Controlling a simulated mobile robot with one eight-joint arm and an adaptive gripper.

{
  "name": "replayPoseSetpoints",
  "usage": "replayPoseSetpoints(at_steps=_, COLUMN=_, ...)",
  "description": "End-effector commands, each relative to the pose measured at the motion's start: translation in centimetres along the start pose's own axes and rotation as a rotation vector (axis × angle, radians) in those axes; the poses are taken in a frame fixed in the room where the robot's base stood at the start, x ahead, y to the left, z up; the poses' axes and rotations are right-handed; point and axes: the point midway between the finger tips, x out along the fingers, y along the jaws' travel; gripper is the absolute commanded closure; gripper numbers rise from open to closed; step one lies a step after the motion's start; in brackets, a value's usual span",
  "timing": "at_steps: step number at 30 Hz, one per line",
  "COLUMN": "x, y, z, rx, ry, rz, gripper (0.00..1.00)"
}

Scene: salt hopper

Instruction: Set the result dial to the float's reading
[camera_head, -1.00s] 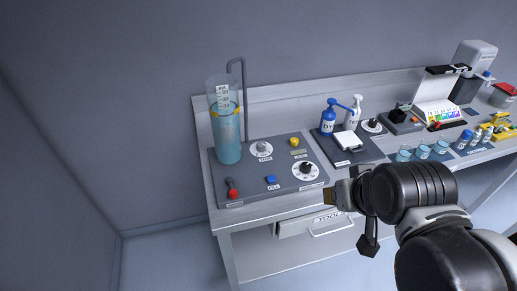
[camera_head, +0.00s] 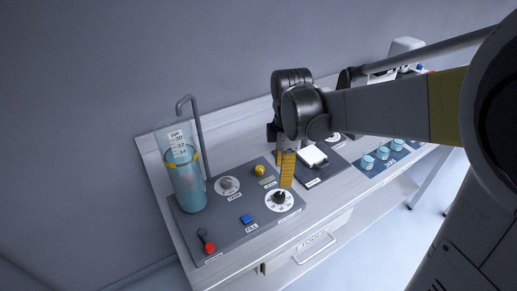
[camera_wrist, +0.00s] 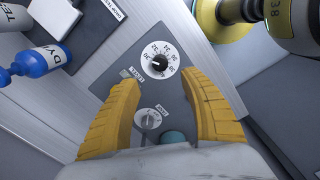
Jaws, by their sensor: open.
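The result dial (camera_head: 279,200) is a white disc with a black knob at the panel's right front. It also shows in the wrist view (camera_wrist: 159,60), ahead of my fingers. The float cylinder (camera_head: 186,178) is a clear tube of blue liquid at the panel's left, with a yellow ring and a paper scale (camera_head: 178,143) showing; the exact reading is too small to tell. My gripper (camera_head: 286,170) is above the panel, just behind the dial in the head view. Its yellow fingers (camera_wrist: 160,108) are spread and empty, with the knob beyond and between them, apart from it.
A scale with a white plate (camera_head: 312,156) and blue jars (camera_head: 367,162) stand to the right.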

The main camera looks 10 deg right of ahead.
Motion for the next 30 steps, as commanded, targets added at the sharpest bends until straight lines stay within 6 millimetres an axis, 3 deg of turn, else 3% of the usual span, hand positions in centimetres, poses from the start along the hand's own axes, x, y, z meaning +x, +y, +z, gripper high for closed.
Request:
replayPoseSetpoints(at_steps=5, x=1.5, y=0.3, z=0.0, rx=-0.037, ry=-0.002, rz=-0.016, gripper=0.48)
replayPoseSetpoints(at_steps=18, x=9.6, y=0.2, z=0.0, rx=-0.035, ry=-0.002, rz=-0.013, gripper=0.48)
replayPoseSetpoints(at_steps=24, x=11.1, y=0.1, z=0.0, rx=-0.034, ry=-0.002, rz=-0.013, gripper=0.48)
replayPoseSetpoints(at_steps=30, x=11.1, y=0.1, z=0.0, rx=-0.034, ry=-0.002, rz=-0.013, gripper=0.48)
